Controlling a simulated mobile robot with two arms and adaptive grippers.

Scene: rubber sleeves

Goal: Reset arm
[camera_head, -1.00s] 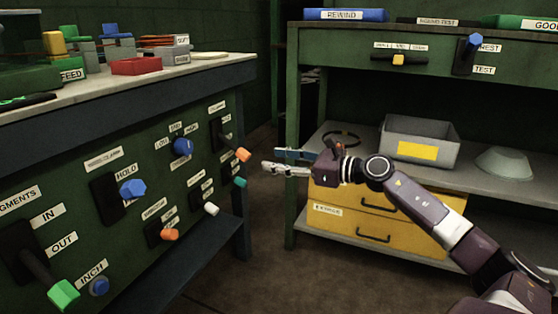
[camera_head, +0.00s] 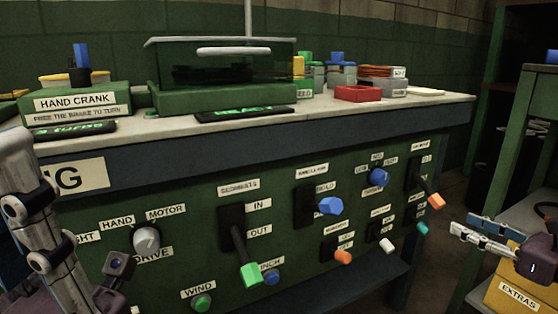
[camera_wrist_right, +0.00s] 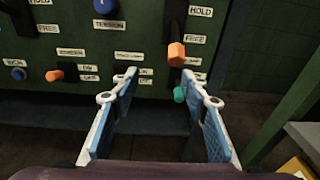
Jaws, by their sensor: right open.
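My right gripper (camera_head: 466,229) is at the right side of the head view, just right of the workbench's front panel. In the right wrist view, its two blue-padded fingers (camera_wrist_right: 160,78) are wide apart with nothing between them. Beyond them are an orange-tipped lever (camera_wrist_right: 176,53) and a teal knob (camera_wrist_right: 180,94) on the panel; in the head view they lie up and left of the gripper.
The green panel carries a green-handled lever (camera_head: 249,272), a grey knob (camera_head: 146,238) and several other controls. The bench top (camera_head: 330,113) holds a hand crank box (camera_head: 75,103) and a red tray (camera_head: 359,94).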

